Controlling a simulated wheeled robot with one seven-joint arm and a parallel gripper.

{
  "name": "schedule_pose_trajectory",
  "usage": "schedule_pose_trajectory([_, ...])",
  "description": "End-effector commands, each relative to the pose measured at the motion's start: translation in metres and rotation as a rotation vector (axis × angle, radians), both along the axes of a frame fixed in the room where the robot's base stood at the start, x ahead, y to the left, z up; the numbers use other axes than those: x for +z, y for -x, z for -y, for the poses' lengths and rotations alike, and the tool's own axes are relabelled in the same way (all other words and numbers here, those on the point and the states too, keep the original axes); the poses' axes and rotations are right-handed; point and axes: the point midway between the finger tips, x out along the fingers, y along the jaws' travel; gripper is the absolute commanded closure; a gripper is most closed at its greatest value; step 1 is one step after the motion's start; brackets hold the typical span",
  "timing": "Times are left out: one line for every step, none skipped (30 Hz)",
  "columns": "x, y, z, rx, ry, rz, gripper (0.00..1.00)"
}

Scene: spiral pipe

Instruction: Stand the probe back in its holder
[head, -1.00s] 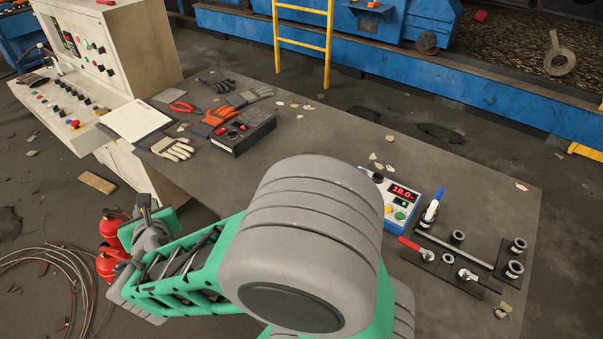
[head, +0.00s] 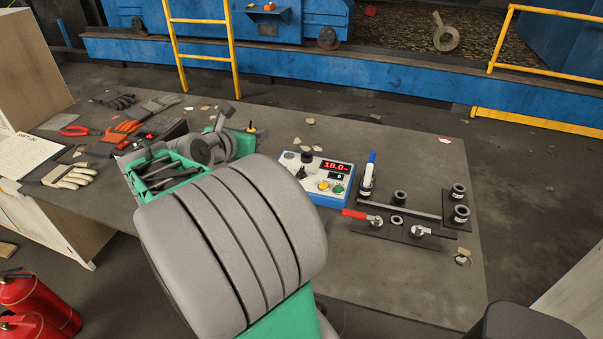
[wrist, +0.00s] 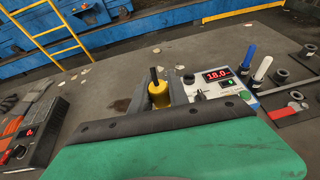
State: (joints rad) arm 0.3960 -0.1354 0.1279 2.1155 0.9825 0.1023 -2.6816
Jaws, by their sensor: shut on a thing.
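A yellow piece with a dark upright stem, which I take to be the probe (wrist: 158,93), is between the grey fingers of my gripper (wrist: 157,96) in the wrist view. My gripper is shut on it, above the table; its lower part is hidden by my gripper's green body. In the head view my gripper (head: 236,130) is left of a blue-and-white meter (head: 325,178) with a red 18.0 display. The meter also shows in the wrist view (wrist: 221,85), right of the probe. I cannot tell which part is the holder.
Gloves (head: 70,175) and a black box lie at the left. The table (head: 420,155) behind the meter is mostly clear.

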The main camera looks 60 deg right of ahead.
Motion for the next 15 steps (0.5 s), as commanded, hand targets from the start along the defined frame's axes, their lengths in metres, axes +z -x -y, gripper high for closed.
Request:
schedule_pose_trajectory([-0.007,0.021,0.015,-0.065,-0.001,0.005,1.00])
schedule_pose_trajectory([-0.007,0.032,0.021,-0.097,-0.003,0.008,1.00])
schedule_pose_trajectory([-0.007,0.044,0.028,-0.135,-0.007,0.010,1.00])
schedule_pose_trajectory([-0.006,0.052,0.032,-0.157,-0.008,0.012,1.00])
schedule_pose_trajectory([-0.006,0.059,0.035,-0.177,-0.008,0.013,1.00])
schedule_pose_trajectory([-0.006,0.065,0.039,-0.196,-0.011,0.014,1.00])
schedule_pose_trajectory([-0.006,0.069,0.041,-0.207,-0.012,0.015,1.00])
schedule_pose_trajectory([-0.006,0.071,0.044,-0.213,-0.013,0.015,1.00])
schedule_pose_trajectory([-0.007,0.073,0.048,-0.219,-0.013,0.015,1.00])
schedule_pose_trajectory([-0.009,0.073,0.054,-0.222,-0.013,0.014,1.00])
schedule_pose_trajectory([-0.012,0.073,0.060,-0.221,-0.014,0.013,1.00])
schedule_pose_trajectory([-0.017,0.074,0.069,-0.223,-0.015,0.012,1.00])
schedule_pose_trajectory([-0.020,0.073,0.078,-0.222,-0.014,0.013,1.00])
schedule_pose_trajectory([-0.024,0.072,0.087,-0.222,-0.015,0.012,1.00])
schedule_pose_trajectory([-0.029,0.072,0.099,-0.222,-0.015,0.013,1.00])
